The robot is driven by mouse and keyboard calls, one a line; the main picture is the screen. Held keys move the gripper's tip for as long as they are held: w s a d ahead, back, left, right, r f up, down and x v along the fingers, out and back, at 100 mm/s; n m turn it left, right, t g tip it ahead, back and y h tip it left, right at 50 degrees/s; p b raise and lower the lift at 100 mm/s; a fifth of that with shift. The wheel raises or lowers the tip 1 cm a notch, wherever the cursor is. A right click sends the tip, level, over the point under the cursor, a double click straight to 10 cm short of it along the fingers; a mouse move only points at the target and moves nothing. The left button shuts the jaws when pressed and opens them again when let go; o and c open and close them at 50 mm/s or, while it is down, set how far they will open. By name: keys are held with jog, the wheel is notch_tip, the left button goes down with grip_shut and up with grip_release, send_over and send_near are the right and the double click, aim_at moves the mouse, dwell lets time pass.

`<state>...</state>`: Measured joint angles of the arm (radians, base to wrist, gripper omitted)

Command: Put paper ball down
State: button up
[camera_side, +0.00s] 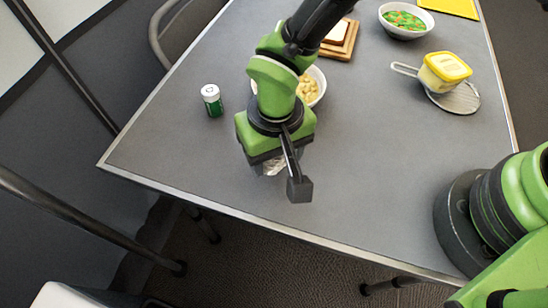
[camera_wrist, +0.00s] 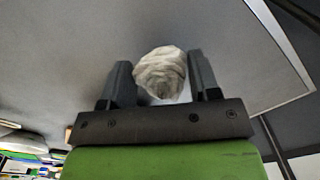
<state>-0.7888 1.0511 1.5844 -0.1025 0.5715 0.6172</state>
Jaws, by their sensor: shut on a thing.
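The paper ball (camera_wrist: 160,72) is a crumpled whitish wad between the two dark fingers of my gripper (camera_wrist: 162,78) in the wrist view. My gripper is shut on it. In the side view, my gripper (camera_side: 275,165) is over the near left part of the grey table, and only a small pale bit of the paper ball (camera_side: 273,167) shows beneath it. The rest of the ball is hidden there by the gripper body. I cannot tell whether the ball touches the table.
A green can with a white lid (camera_side: 212,100) stands to the left. A bowl of pale food (camera_side: 314,88) is partly behind my arm. A bread board (camera_side: 343,45), a vegetable bowl (camera_side: 405,20) and a yellow-lidded tub (camera_side: 444,70) are farther back. The table (camera_side: 380,160) is bare to the right.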

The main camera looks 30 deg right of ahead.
jog(key=shift+f, duration=1.15)
jog(key=shift+f, duration=0.1)
jog(key=o, duration=0.9)
